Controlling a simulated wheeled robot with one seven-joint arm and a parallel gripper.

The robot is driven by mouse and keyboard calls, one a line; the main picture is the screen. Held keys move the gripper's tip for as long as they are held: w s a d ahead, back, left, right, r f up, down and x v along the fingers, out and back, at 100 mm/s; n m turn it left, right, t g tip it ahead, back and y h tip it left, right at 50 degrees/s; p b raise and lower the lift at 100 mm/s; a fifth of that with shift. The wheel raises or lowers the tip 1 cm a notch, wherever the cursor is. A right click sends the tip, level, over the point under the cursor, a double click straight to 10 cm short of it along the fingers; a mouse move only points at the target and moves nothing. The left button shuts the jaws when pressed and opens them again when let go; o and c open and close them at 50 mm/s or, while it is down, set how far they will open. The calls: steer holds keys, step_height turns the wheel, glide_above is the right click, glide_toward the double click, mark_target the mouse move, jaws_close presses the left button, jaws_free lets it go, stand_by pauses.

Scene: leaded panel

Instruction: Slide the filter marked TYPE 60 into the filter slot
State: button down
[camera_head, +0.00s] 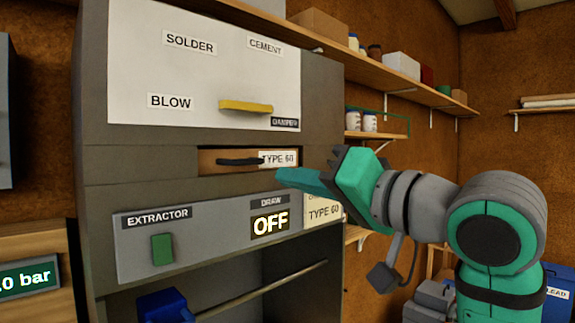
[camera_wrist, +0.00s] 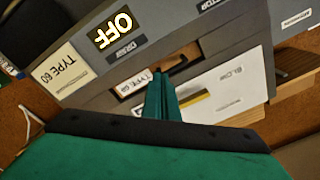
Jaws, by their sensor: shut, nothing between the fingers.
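The filter marked TYPE 60 (camera_head: 240,161) sits in the filter slot (camera_head: 197,150) of the grey cabinet. Its tan front, dark handle and white label face out, and it appears upright. I cannot tell how deep it sits. In the wrist view its label (camera_wrist: 133,84) and handle show beyond my fingers. My gripper (camera_head: 280,177) is shut and empty, with its green fingertips just in front of and below the right end of the filter. The fingers also show in the wrist view (camera_wrist: 161,75). Whether they touch the filter is unclear.
A cream TYPE 60 plate (camera_head: 323,212) is right of the OFF display (camera_head: 270,224). A green extractor switch (camera_head: 162,249) is below the slot, and a yellow damper handle (camera_head: 246,107) is above it. A shelf with jars and boxes (camera_head: 402,65) runs along the right wall.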

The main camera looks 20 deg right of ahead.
mark_target(252, 162)
steer(key=shift+w+a+r, duration=0.4)
steer(key=shift+w+a, duration=0.15)
steer(key=shift+w, duration=0.15)
steer(key=shift+w+a+r, duration=0.35)
steer(key=shift+w+a, duration=0.25)
steer(key=shift+w, duration=0.05)
steer(key=shift+w+a+r, duration=0.4)
steer(key=shift+w+a, duration=0.15)
steer(key=shift+w, duration=0.15)
steer(key=shift+w+a, duration=0.1)
steer(key=shift+w, duration=0.15)
steer(key=shift+s+n, duration=0.1)
steer(key=shift+n, duration=0.2)
